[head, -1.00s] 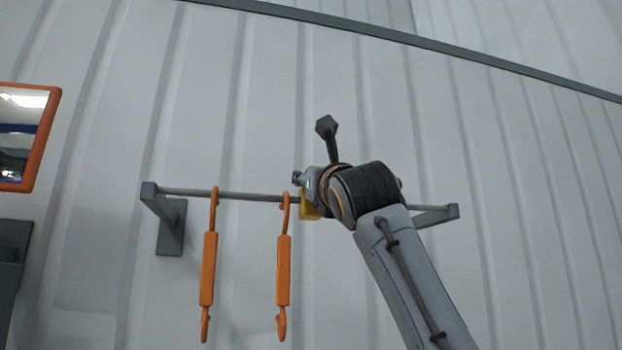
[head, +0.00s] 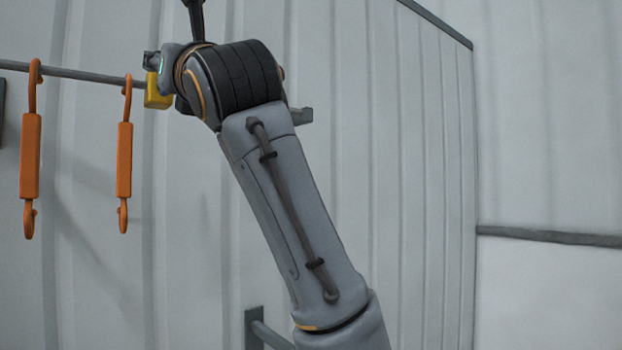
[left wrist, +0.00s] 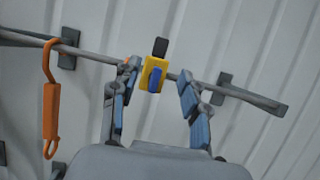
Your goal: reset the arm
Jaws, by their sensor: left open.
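My left arm reaches up in front of the wall in the head view, its wrist close to the rail (head: 85,76). In the left wrist view my left gripper (left wrist: 159,73) is open, with one finger on each side of a yellow block (left wrist: 145,72) with a blue part. The block is at the rail, and neither finger visibly touches it. The block also shows beside my wrist in the head view (head: 157,93). Whether it hangs from the rail is unclear. My right gripper is in neither view.
Two orange hooks hang from the rail, one farther left (head: 31,155) and one nearer my wrist (head: 124,160). Another grey bracket (head: 255,328) is low on the wall.

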